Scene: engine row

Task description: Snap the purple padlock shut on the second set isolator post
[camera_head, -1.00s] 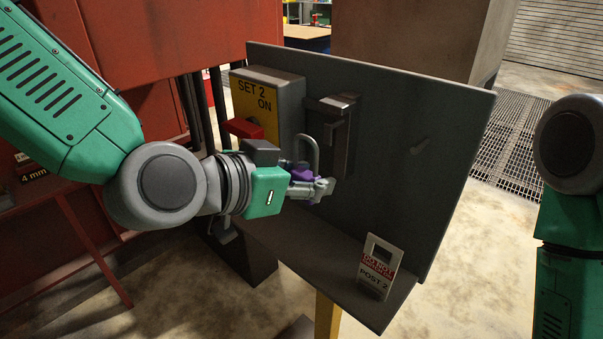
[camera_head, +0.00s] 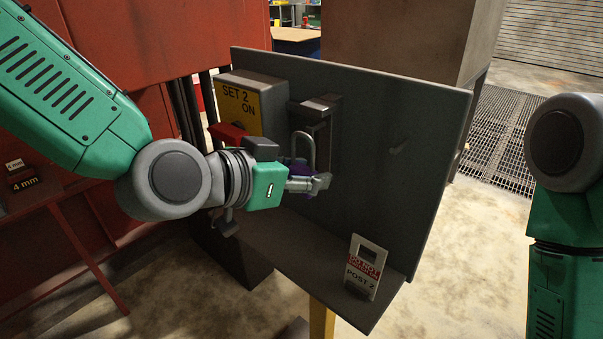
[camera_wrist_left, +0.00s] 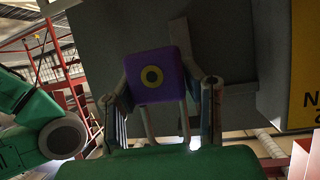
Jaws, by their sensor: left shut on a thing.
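My left gripper (camera_head: 312,184) is shut on the purple padlock (camera_head: 301,163). In the head view the fingers hide most of its body, and its grey shackle (camera_head: 304,138) points up. In the left wrist view the purple body (camera_wrist_left: 155,77) sits between the two fingers, with a yellow ring on its face. The shackle stands in front of the left part of a dark bracket (camera_head: 318,104) on the grey panel. I cannot tell whether the shackle passes through anything or is snapped shut. My right arm (camera_head: 568,200) is at the right edge; its gripper is out of view.
The SET 2 isolator box (camera_head: 268,95) with a yellow face and red handle (camera_head: 228,134) is left of the bracket, close to my left wrist. A POST 2 tag (camera_head: 365,268) stands on the ledge below. The panel's (camera_head: 400,140) right half is mostly clear.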

